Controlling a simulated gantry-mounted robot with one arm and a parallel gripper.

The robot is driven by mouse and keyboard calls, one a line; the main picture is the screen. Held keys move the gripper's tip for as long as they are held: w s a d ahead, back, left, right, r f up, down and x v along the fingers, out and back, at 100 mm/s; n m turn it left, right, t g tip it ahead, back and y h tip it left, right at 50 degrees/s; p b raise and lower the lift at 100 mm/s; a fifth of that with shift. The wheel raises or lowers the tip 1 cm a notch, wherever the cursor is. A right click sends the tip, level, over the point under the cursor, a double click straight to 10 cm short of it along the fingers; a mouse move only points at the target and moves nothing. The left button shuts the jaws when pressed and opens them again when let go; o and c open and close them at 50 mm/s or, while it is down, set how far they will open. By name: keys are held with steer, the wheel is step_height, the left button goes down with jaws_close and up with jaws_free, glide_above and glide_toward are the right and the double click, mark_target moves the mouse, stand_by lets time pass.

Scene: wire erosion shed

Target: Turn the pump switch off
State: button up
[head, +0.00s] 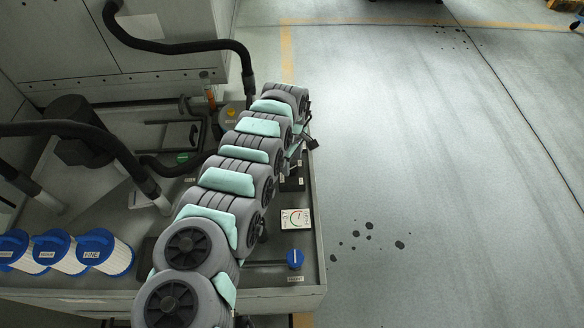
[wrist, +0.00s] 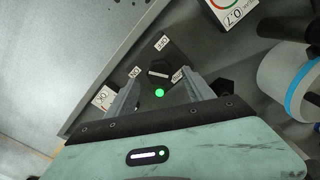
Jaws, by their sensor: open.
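The pump switch (wrist: 158,72) appears in the wrist view as a black rotary knob on a dark plate, with small white labels around it. The upper label (wrist: 162,41) seems to read OFF and the left one (wrist: 135,71) ON, both turned in the picture. A green lamp (wrist: 159,93) is lit just below the knob. My gripper (wrist: 159,79) is open, with one grey finger on each side of the knob's lower part. I cannot tell whether the fingers touch it.
A white gauge panel (head: 296,219) and a blue knob (head: 295,259) sit along the bench's right side. Blue-ended filters (head: 105,254) stand at left, with black hoses (head: 100,135) behind. Another dark knob (wrist: 225,87) is right of my gripper. The floor at right is mostly clear.

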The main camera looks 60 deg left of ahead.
mark_target(292, 168)
steer(key=shift+f+b, duration=0.7)
steer(key=shift+f, duration=0.85)
jaws_close()
